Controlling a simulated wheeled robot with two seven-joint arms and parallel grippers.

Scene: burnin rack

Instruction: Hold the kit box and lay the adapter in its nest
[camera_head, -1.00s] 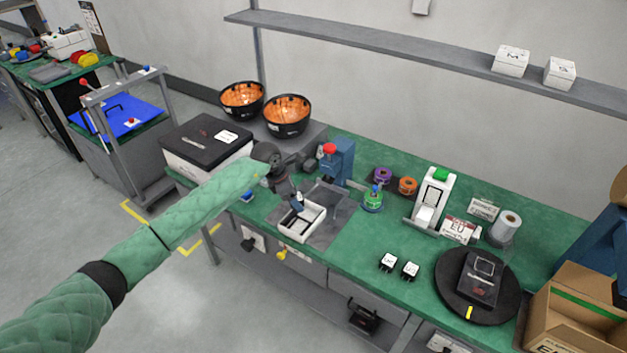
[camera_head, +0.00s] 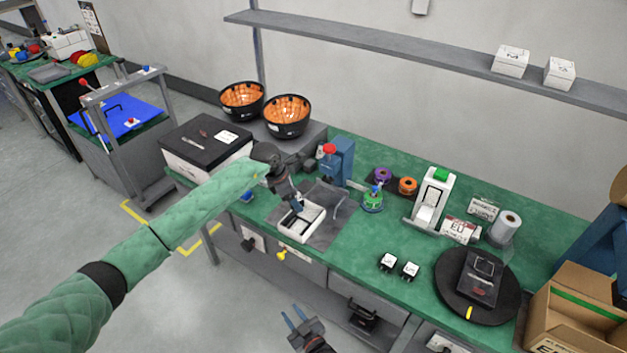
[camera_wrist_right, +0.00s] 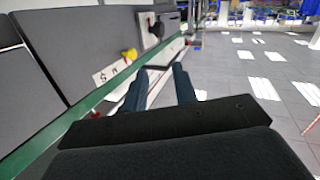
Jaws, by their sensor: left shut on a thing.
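The white open kit box (camera_head: 287,234) with a dark inside sits on a grey mat (camera_head: 343,207) at the middle of the green bench. My left gripper (camera_head: 297,208) is shut on the box's far-left wall. Two small black-and-white adapters (camera_head: 388,262) (camera_head: 410,270) lie side by side on the bench, right of the box. My right gripper (camera_head: 296,320) is open and empty, low in front of the bench edge. Its two spread fingers also show in the right wrist view (camera_wrist_right: 160,85). The nest inside the box is too small to make out.
A dark round turntable (camera_head: 448,286) with a black case stands to the right, and an open cardboard box (camera_head: 560,318) beyond it. Bench drawers (camera_head: 370,290) lie near my right gripper. The bench between box and adapters is clear.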

